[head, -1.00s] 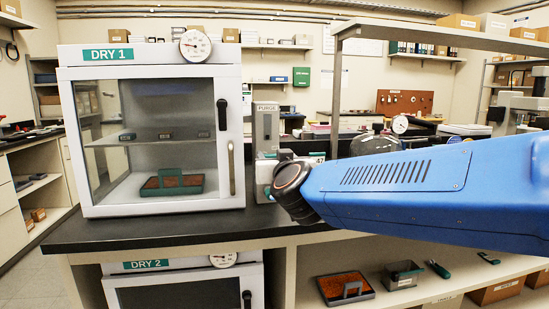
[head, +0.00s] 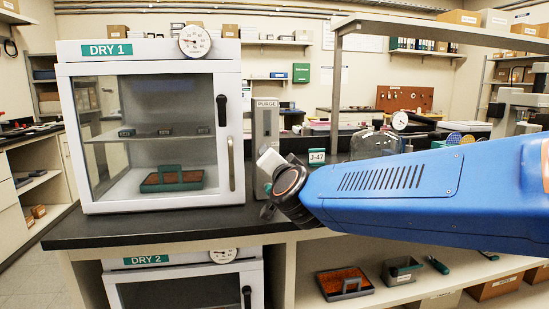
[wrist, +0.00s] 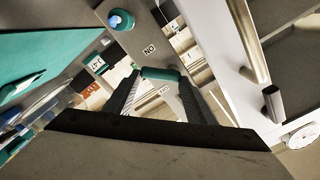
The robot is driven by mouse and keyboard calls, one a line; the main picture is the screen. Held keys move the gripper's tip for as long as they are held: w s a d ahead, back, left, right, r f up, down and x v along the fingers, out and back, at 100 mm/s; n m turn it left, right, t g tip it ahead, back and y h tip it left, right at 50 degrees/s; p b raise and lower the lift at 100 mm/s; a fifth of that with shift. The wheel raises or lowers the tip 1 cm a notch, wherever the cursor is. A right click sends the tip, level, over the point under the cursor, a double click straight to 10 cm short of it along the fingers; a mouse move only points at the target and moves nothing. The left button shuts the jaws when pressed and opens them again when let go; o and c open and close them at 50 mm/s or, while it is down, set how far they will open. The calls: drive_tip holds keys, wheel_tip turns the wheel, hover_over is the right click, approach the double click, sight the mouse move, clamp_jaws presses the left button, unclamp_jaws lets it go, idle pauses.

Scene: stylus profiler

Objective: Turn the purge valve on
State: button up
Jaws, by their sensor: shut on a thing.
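The purge panel (head: 266,122) is a grey upright plate marked PURGE, standing right of the DRY 1 cabinet in the head view. My wrist covers its lower part there, so the valve and my fingertips are hidden. In the wrist view the valve's handle (wrist: 160,73) is a green bar. My gripper (wrist: 158,79) is shut on it, with a dark finger at each side. An ON label (wrist: 150,50) sits on the grey plate just beyond the handle. A second small label (wrist: 164,91) shows between the fingers, too small to read surely.
The DRY 1 cabinet (head: 150,205) stands close to the left, its door handle (wrist: 246,40) near my gripper in the wrist view. A round blue knob (wrist: 120,19) is on the plate.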

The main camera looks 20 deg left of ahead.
drive_tip(key=shift+s+a+f+m, duration=0.1)
drive_tip(key=shift+a+f+m, duration=0.15)
drive_tip(key=shift+m, duration=1.3)
drive_tip(key=shift+s+a+f+m, duration=0.1)
drive_tip(key=shift+s+f+m, duration=0.1)
drive_tip(key=shift+m, duration=1.3)
drive_tip(key=shift+s+a+f+m, duration=0.1)
drive_tip(key=shift+a+f+m, duration=0.15)
drive_tip(key=shift+m, duration=1.3)
drive_tip(key=o, duration=1)
drive_tip(key=shift+o, duration=0.2)
drive_tip(key=shift+d, duration=0.1)
drive_tip(key=v, duration=1.7)
drive_tip(key=shift+d, duration=0.15)
